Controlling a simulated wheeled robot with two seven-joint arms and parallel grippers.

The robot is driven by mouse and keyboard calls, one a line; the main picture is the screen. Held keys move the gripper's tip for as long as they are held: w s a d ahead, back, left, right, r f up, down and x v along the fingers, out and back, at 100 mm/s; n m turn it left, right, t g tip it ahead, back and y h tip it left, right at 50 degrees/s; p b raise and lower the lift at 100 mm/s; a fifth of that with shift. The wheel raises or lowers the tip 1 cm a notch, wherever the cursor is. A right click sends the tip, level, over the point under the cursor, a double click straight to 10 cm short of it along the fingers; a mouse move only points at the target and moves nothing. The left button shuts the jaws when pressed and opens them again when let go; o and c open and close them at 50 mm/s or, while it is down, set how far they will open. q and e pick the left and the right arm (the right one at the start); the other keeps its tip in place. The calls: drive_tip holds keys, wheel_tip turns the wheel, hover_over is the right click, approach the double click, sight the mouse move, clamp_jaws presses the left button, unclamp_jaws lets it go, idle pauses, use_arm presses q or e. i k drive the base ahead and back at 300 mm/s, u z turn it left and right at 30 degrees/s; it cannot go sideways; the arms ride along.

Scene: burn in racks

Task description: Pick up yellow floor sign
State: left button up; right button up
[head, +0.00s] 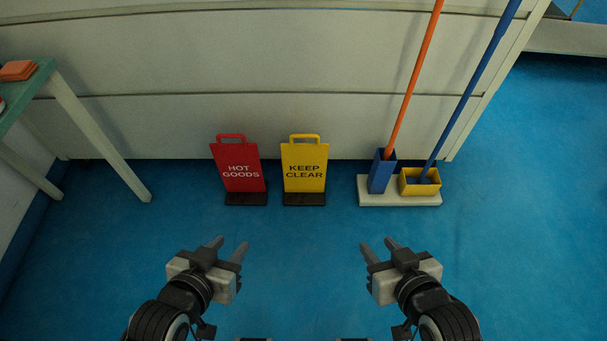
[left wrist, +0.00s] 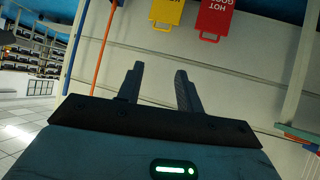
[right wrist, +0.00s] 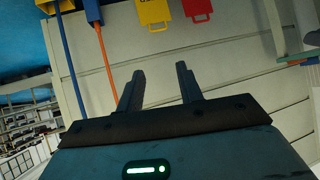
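The yellow floor sign (head: 304,184), marked KEEP CLEAR, stands upright on a dark base in front of the pale wall. It has a handle loop on top. It also shows upside down at the top of the left wrist view (left wrist: 167,12) and the right wrist view (right wrist: 154,11). My left gripper (head: 230,246) is open and empty, nearer to me and left of the sign. My right gripper (head: 376,245) is open and empty, nearer to me and right of the sign. Neither gripper touches anything.
A red HOT GOODS sign (head: 240,183) stands close left of the yellow one. To the right, a pale base (head: 383,199) holds blue and yellow holders with orange and blue poles. A green-topped table (head: 30,92) is at far left. The blue floor (head: 310,270) before the signs is clear.

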sight(305, 165)
drive_tip(key=k, duration=0.65)
drive_tip(key=u, duration=0.8)
drive_tip(key=i, duration=0.8)
drive_tip(key=u, duration=0.6)
drive_tip(key=i, duration=1.05)
drive_tip(key=z, duration=1.05)
drive_tip(key=i, duration=0.5)
drive_tip(key=z, duration=0.5)
